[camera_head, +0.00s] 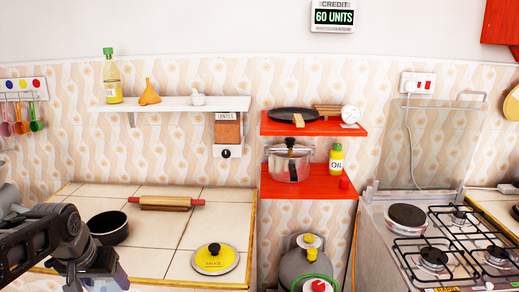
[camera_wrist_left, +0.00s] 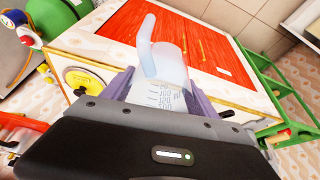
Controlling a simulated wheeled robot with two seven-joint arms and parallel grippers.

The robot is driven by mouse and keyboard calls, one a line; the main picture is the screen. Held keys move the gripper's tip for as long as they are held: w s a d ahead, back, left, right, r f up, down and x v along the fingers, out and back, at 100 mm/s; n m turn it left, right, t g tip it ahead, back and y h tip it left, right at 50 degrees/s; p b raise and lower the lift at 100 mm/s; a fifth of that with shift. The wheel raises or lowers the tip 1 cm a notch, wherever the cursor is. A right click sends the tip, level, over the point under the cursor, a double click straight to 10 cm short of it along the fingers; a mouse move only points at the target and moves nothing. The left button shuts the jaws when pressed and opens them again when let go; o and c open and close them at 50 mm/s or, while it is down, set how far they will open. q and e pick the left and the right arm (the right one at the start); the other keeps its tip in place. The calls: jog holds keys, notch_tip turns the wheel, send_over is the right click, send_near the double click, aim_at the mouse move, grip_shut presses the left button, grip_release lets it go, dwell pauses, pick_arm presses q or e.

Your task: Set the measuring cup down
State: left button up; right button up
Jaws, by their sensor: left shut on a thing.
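The measuring cup (camera_wrist_left: 165,62) is pale and translucent with printed marks. It shows in the left wrist view between the fingers of my left gripper (camera_wrist_left: 160,95), which is shut on it. In the head view my left gripper (camera_head: 97,272) is at the lower left, by the front of the tiled counter and near the black pot. A pale piece of the cup (camera_head: 114,278) shows beside it there; the rest is hidden by the gripper or cut off by the frame. My right gripper is not in view.
Red shelves (camera_head: 310,188) and a gas stove (camera_head: 440,250) stand to the right. A white shelf (camera_head: 180,104) hangs above.

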pick_arm(q)
jog(key=w+d+f+m, duration=0.1)
jog(key=d+f, duration=0.5)
jog(key=d, duration=0.3)
jog(key=w+d+f, duration=0.1)
jog(key=d+f, duration=0.6)
jog(key=d, duration=0.2)
jog(key=shift+w+m+h, duration=0.3)
jog(key=shift+m, duration=0.1)
jog(key=shift+f, duration=0.1)
jog(key=shift+a, duration=0.1)
dwell(1.1)
